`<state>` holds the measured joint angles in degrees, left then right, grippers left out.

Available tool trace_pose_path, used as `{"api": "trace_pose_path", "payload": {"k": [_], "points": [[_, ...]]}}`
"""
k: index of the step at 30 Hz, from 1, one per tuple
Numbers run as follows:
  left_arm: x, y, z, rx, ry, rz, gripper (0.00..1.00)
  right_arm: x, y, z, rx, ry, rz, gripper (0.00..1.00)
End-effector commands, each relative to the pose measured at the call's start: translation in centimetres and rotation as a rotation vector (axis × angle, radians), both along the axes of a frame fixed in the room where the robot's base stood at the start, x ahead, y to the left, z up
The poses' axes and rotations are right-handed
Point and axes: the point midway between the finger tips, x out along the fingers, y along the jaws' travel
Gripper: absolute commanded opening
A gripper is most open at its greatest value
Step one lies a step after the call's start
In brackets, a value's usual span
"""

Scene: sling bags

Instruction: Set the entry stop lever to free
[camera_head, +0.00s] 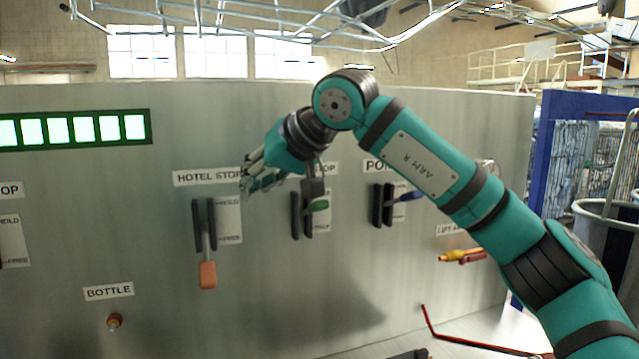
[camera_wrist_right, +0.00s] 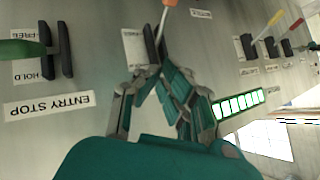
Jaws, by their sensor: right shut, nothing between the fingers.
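The entry stop lever has a green handle (camera_head: 319,205) and sits in a dark slotted bracket (camera_head: 296,215) on the grey panel. Its sign is partly covered by my wrist in the head view. The right wrist view shows the lever's green handle (camera_wrist_right: 18,48) and the ENTRY STOP sign (camera_wrist_right: 47,104) upside down, with HOLD nearest the sign and FREE farther off. The handle sticks out from the panel; I cannot tell its exact setting. My right gripper (camera_head: 248,184) is shut and empty, left of this lever near the HOTEL STOP sign. It also shows in the right wrist view (camera_wrist_right: 150,78).
The hotel stop lever, with an orange handle (camera_head: 207,275), hangs down left of the green one. A blue-handled lever (camera_head: 409,196) is to the right. A lit green display (camera_head: 75,130) is upper left.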

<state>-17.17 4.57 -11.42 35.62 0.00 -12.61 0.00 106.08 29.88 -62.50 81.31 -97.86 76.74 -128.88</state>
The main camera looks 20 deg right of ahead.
Motion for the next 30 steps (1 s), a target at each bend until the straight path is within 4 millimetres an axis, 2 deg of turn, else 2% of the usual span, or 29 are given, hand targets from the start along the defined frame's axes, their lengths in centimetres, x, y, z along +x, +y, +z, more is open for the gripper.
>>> {"api": "trace_pose_path", "payload": {"k": [1,3,6,9,13,23,26,30], "points": [[0.0,0.0,0.0,0.0,0.0,0.0,0.4,0.1,-2.8,2.2,-0.097,-0.046,-0.05,0.0],[0.0,0.0,0.0,0.001,0.0,0.0,0.4,0.0,-6.2,4.2,-0.219,-0.082,-0.11,0.0],[0.0,0.0,0.0,0.001,0.0,0.0,0.4,-0.5,-9.8,6.4,-0.341,-0.105,-0.175,0.0],[0.0,0.1,0.0,0.001,0.0,0.0,0.4,-1.0,-11.8,7.6,-0.405,-0.11,-0.214,0.0],[0.0,0.1,0.0,0.001,0.0,0.0,0.4,-1.3,-12.7,8.2,-0.433,-0.112,-0.23,0.0],[-0.1,0.1,0.1,0.0,0.001,0.0,0.4,-1.1,-12.6,8.0,-0.431,-0.11,-0.228,0.0],[-0.1,0.1,0.3,0.001,0.002,-0.001,0.4,-0.5,-12.6,7.5,-0.43,-0.108,-0.227,0.0],[-0.1,0.1,1.0,0.001,0.003,-0.001,0.4,1.2,-12.5,6.2,-0.43,-0.106,-0.228,0.0]]}}
